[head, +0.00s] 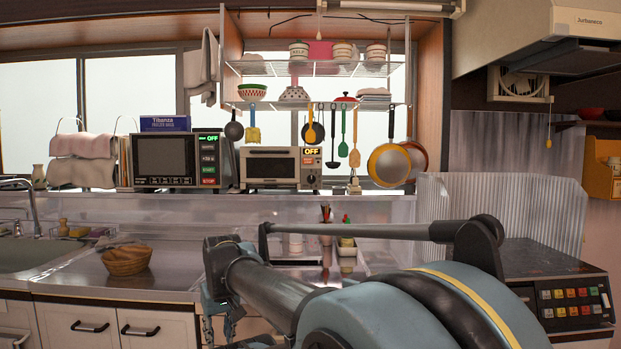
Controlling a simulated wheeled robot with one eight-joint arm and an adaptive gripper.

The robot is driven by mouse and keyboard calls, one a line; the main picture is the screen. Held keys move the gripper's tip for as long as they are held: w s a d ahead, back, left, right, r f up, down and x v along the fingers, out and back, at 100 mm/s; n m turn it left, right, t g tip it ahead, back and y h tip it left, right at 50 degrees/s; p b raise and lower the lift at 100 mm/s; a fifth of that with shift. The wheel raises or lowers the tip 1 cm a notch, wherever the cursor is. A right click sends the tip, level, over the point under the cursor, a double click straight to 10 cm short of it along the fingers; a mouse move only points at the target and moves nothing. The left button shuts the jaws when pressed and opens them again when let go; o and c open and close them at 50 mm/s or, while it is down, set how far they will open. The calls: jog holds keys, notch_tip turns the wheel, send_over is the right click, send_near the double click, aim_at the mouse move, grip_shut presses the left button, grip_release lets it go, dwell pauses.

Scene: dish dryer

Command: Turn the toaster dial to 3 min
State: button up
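The toaster (270,167) is a small oven with a pale, silvery front and a dark glass door, standing on the ledge behind the counter, near the middle of the head view. Its dial (311,180) is a small knob low on the right-hand control panel; its setting is too small to read. A lit display above it reads OFF. My gripper (217,312) hangs low at the counter's front edge, below and in front of the toaster and well apart from it. It is partly hidden by my arm, and its fingers are not clear enough to tell open from shut.
A microwave (166,159) with its own OFF display stands left of the toaster. Utensils and pans (389,165) hang from a wire rack to the right. A woven basket (127,260) sits on the steel counter, and small containers (347,247) stand behind my arm. A stove (545,275) is at right.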

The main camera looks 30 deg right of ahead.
jog(key=w+d+r+m+t, duration=0.1)
jog(key=w+d+r+t, duration=0.35)
jog(key=w+r, duration=0.9)
notch_tip(320, 180, up, 28)
jog(key=m+t+h, duration=0.4)
jog(key=m+h, duration=0.1)
jog(key=h, duration=0.2)
send_over(311, 180)
jog(key=s+a, duration=0.4)
jog(key=s, duration=0.3)
jog(key=s+a, duration=0.5)
jog(key=s, duration=0.2)
jog(key=x, duration=1.7)
jog(key=shift+s+d, duration=0.15)
jog(key=shift+d, duration=0.1)
grip_shut()
